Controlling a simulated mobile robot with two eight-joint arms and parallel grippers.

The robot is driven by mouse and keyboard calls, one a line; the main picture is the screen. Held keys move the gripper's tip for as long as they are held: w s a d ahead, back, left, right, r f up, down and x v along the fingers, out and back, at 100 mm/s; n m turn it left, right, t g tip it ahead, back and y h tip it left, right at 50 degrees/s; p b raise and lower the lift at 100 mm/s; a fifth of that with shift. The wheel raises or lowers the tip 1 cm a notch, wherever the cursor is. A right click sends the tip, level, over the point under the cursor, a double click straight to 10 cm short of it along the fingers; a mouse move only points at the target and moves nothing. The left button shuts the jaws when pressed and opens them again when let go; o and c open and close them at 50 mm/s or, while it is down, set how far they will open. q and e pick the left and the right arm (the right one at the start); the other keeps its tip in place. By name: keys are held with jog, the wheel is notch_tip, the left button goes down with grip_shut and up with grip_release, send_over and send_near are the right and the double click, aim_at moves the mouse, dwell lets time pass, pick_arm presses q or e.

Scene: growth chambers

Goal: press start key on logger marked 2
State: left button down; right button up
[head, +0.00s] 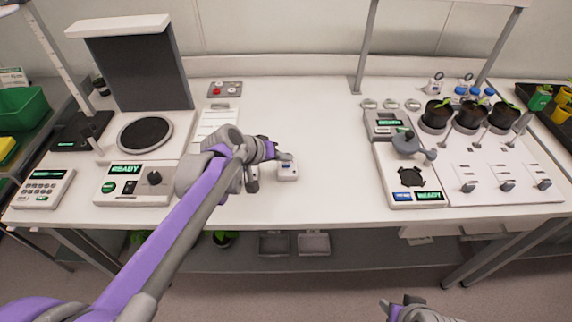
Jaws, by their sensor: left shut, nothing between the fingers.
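Something small and grey shows below the gripper's wrist, mostly hidden. My right gripper (408,306) is only partly in view at the bottom edge; its fingers are not clear.
A white unit with a READY display (133,183) and a keypad box (45,188) stand at the left. A red-button box (225,89) lies behind. Potted plants, levers and a white panel (465,193) fill the right.

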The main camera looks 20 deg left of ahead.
aim_at(283, 169)
dwell(0.7)
pick_arm(q)
jog(key=shift+f, duration=0.4)
jog(key=shift+f+b, duration=0.3)
jog(key=shift+f, duration=0.05)
dwell(0.5)
jog(key=shift+r+p, duration=0.65)
jog(key=shift+r, duration=0.1)
notch_tip(283, 169, up, 5)
jog(key=p, duration=0.4)
jog(key=shift+r, duration=0.1)
dwell(0.4)
